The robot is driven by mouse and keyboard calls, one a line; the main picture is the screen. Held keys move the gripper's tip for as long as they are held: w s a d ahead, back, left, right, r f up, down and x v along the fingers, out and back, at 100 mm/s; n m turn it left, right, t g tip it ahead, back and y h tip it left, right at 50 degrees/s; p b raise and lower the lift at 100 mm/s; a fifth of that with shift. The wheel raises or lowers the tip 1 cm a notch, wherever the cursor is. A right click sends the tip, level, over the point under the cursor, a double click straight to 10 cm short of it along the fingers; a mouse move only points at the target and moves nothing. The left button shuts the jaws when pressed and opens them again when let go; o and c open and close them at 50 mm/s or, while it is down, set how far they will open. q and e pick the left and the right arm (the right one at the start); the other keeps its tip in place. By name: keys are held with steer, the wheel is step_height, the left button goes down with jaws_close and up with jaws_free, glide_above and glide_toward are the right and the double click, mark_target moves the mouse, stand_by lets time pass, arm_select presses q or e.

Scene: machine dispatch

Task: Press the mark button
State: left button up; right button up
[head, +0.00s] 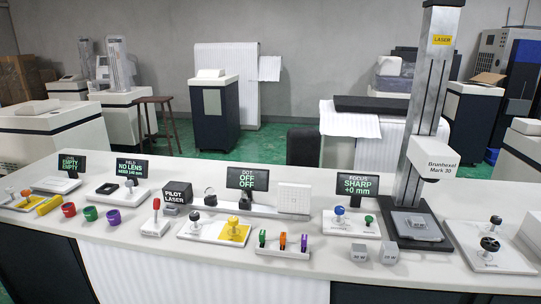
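No label reading "mark" shows on any button, so I cannot tell which control is the mark button. A yellow plate with a yellow knob (234,229) is on the white panel at centre. A small green knob (368,220) and a blue-topped knob (339,212) are on the panel under the FOCUS screen. A dark round control (489,246) and a black knob (495,222) are on the right panel. The laser machine (430,160), labelled Brunhexel Mark 30, stands over a dark base with a grey piece on it. Neither gripper is in view.
Screens read DOT OFF OFF (247,179), FOCUS SHARP +0 mm (357,185) and FIELD NO LENS (132,168).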

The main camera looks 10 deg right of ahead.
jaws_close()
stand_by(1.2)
